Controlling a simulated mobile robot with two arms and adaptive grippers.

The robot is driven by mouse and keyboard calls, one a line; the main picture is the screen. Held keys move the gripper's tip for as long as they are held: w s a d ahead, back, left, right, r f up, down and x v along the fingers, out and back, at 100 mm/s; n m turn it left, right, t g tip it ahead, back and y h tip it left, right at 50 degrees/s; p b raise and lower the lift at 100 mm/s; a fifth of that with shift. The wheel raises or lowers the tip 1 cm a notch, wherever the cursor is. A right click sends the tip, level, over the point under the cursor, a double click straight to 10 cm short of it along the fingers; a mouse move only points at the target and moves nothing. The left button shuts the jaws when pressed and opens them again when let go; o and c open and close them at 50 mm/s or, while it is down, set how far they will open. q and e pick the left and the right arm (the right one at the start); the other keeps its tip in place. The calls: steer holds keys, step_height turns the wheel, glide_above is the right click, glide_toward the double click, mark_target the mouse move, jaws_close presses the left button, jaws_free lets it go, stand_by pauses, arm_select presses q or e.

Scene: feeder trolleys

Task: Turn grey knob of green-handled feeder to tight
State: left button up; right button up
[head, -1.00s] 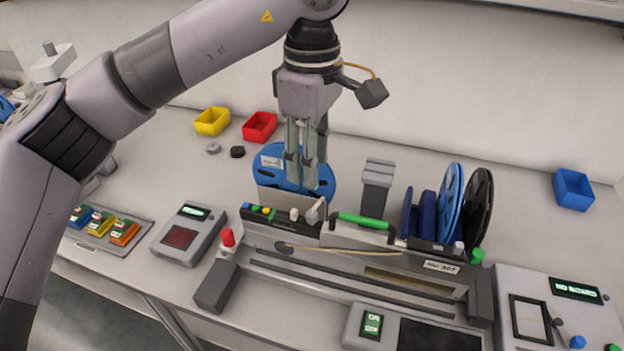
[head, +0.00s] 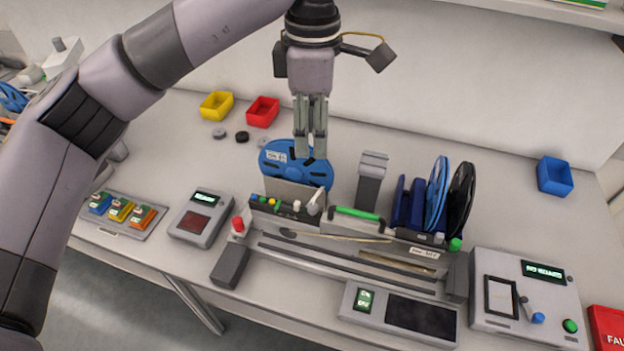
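The feeder with the green handle (head: 357,213) sits in the trolley slot at the middle of the bench. At the left end of the green handle is a light grey knob or lever (head: 315,202), standing tilted. A small white knob (head: 296,206) is just left of it; its setting is too small to read. My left gripper (head: 311,156) hangs fingers down above and behind these knobs, in front of the blue reel (head: 283,158) in the picture. It touches no knob. Its fingers look close together, with nothing visible between them. My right gripper is out of view.
Blue and black reels (head: 461,195) stand right of the handle, with a grey upright block (head: 372,176) behind it. A red knob (head: 238,224) is at the left. A box with a lit display (head: 543,271) is at the right. Yellow, red and blue bins stand behind.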

mark_target(313, 205)
arm_select(q)
step_height(313, 205, down, 18)
steer(key=p, duration=0.4)
steer(key=shift+r, duration=0.25)
steer(key=shift+w, duration=0.1)
jaws_close()
